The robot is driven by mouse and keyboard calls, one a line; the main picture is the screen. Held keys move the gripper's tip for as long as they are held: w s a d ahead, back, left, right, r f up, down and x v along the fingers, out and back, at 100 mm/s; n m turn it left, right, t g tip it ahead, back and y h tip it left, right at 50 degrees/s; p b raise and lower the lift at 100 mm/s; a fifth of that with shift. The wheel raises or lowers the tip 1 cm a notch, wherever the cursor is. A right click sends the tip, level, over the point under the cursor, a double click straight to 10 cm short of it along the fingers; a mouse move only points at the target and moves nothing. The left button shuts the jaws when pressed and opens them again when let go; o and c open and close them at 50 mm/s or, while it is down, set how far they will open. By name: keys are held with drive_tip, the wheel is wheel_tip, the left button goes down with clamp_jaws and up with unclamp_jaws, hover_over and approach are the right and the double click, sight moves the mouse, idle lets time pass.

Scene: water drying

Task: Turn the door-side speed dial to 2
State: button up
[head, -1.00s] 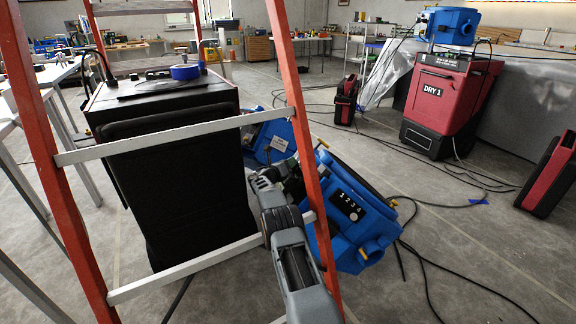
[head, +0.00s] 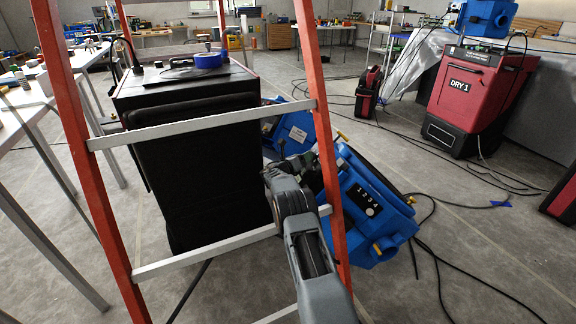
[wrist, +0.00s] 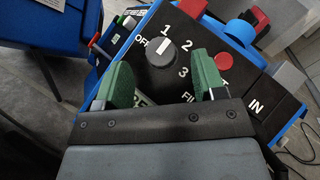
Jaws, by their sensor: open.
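In the wrist view a round grey dial (wrist: 161,52) sits on a black panel (wrist: 226,78) marked OFF, 1, 2, 3. My gripper (wrist: 160,72) is open and empty, with one green finger on each side of the dial's line of view. The fingers look apart from the dial.
An orange ladder (head: 328,165) stands close around my arm. A black cabinet (head: 205,170) is behind it to the left. A red button (wrist: 223,62) is right of the dial. A red DRY 1 unit (head: 470,100) and loose cables (head: 425,245) lie to the right.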

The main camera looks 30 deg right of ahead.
drive_tip(key=p+v, duration=0.3)
drive_tip(key=v, duration=0.8)
drive_tip(key=shift+d, duration=0.1)
drive_tip(key=s+d+r+n+t+y+p, duration=0.1)
drive_tip(key=s+d+r+n+p, duration=0.15)
drive_tip(key=d+r+p, duration=0.45)
drive_tip(key=s+a+f+n+t+y+b, duration=0.1)
drive_tip(key=a+f+n+t+y, duration=0.1)
drive_tip(key=a+f+n+y, duration=0.25)
drive_tip(key=b+x, duration=0.1)
drive_tip(key=x, duration=0.3)
drive_tip(key=r+b+x, duration=0.1)
drive_tip(key=x, duration=0.3)
drive_tip(key=b+x, duration=0.1)
drive_tip(key=x, duration=0.4)
drive_tip(key=shift+d+r, duration=0.2)
drive_tip(key=shift+d, duration=0.25)
drive_tip(key=shift+s, duration=0.1)
drive_tip(key=shift+c, duration=0.4)
